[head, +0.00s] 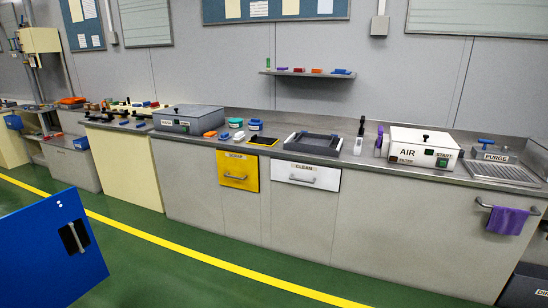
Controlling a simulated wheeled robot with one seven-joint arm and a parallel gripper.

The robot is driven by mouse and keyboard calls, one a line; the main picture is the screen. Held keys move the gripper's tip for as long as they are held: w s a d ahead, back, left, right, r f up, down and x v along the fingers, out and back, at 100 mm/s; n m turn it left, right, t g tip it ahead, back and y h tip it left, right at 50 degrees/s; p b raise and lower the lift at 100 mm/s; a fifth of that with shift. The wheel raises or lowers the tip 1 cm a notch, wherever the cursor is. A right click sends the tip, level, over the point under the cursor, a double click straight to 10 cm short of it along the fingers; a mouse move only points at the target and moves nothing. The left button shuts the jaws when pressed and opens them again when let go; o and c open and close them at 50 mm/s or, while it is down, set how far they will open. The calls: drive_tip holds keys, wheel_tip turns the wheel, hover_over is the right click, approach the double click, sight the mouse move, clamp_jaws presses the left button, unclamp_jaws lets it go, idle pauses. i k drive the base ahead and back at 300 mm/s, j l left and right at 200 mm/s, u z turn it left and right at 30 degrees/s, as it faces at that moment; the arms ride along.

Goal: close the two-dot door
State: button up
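A blue door (35,255) stands at the lower left of the head view, cut off by the left and bottom edges. Two small white dots show near its top right corner. It has a dark recessed handle (74,237) with a pale bar below the dots. The door stands out over the green floor, apart from the counters behind it, so it looks open. Its hinge side and the cabinet it belongs to are out of the picture. My gripper is not in view.
A long grey counter (190,195) runs along the back wall, holding boxes, small parts and a white AIR unit (420,145). A purple cloth (507,220) hangs on a rail at the right. The green floor (190,265) right of the door is clear, crossed by a yellow line.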

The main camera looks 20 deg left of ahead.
sight(50, 256)
drive_tip(key=i+j+u, duration=0.1)
drive_tip(key=i+u, duration=0.7)
drive_tip(key=u, duration=0.15)
drive_tip(key=i+l+u, duration=0.2)
drive_tip(key=i+u, duration=0.25)
drive_tip(key=i+j+u, duration=0.15)
drive_tip(key=i+u, duration=0.2)
drive_tip(key=u, duration=0.15)
drive_tip(key=i+u, duration=0.45)
drive_tip(key=i+l, duration=0.15)
drive_tip(key=l, duration=0.15)
drive_tip(key=i+l, duration=0.15)
drive_tip(key=l, duration=0.15)
drive_tip(key=i+l, duration=0.25)
drive_tip(key=i, duration=0.25)
drive_tip(key=i+l+z, duration=0.1)
drive_tip(key=i+l, duration=0.15)
drive_tip(key=i, duration=0.25)
